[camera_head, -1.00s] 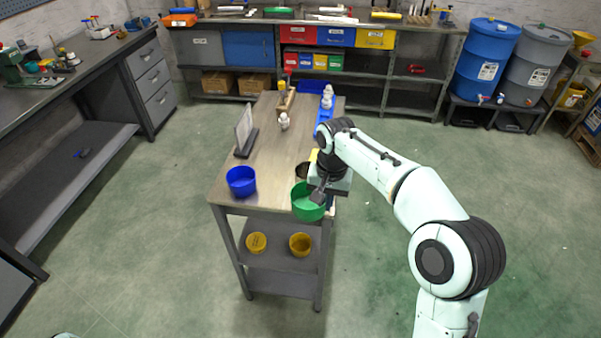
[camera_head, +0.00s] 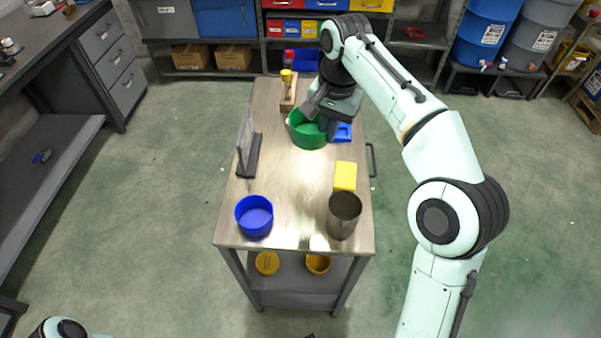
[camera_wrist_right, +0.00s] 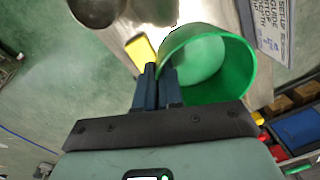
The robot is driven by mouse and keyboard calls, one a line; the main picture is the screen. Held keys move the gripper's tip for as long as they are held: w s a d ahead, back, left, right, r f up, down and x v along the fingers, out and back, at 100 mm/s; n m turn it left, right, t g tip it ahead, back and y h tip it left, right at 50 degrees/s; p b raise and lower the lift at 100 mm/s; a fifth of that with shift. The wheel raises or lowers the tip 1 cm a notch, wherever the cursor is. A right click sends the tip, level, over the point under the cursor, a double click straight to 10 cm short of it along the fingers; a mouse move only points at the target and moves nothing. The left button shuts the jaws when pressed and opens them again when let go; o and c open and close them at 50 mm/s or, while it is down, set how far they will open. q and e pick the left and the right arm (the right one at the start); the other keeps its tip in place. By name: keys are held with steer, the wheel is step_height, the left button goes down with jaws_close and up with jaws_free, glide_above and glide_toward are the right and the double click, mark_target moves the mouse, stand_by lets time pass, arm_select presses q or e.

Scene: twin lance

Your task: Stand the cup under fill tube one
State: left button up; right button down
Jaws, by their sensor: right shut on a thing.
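My right gripper (camera_head: 328,118) is shut on the wall of the green cup (camera_head: 303,135) over the far part of the table. In the right wrist view, the dark fingers (camera_wrist_right: 159,80) pinch the rim of the green cup (camera_wrist_right: 235,75), which is open-topped and looks empty. I cannot tell whether its base touches the table. A blue cup (camera_head: 254,216) and a grey metal cup (camera_head: 344,215) stand at the near end. No fill tube can be clearly made out; my right arm hides part of the far end. My left gripper is out of view.
A yellow block (camera_head: 345,176) stands behind the metal cup. A dark-based upright panel (camera_head: 247,150) stands along the left edge. A wooden holder (camera_head: 289,95) and a blue tray (camera_head: 342,132) are near the green cup. The middle of the tabletop (camera_head: 295,185) is clear.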

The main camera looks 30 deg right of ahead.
step_height(320, 180, down, 15)
steer(key=b, duration=0.4)
steer(key=shift+s+r, duration=0.1)
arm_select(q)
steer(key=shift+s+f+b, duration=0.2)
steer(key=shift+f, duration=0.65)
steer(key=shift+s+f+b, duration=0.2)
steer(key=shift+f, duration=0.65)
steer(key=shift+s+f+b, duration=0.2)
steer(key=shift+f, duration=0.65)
arm_select(e)
steer(key=shift+f, duration=2.55)
steer(key=shift+f, duration=0.15)
steer(key=c, duration=1.5)
jaws_free()
steer(key=shift+c, duration=0.2)
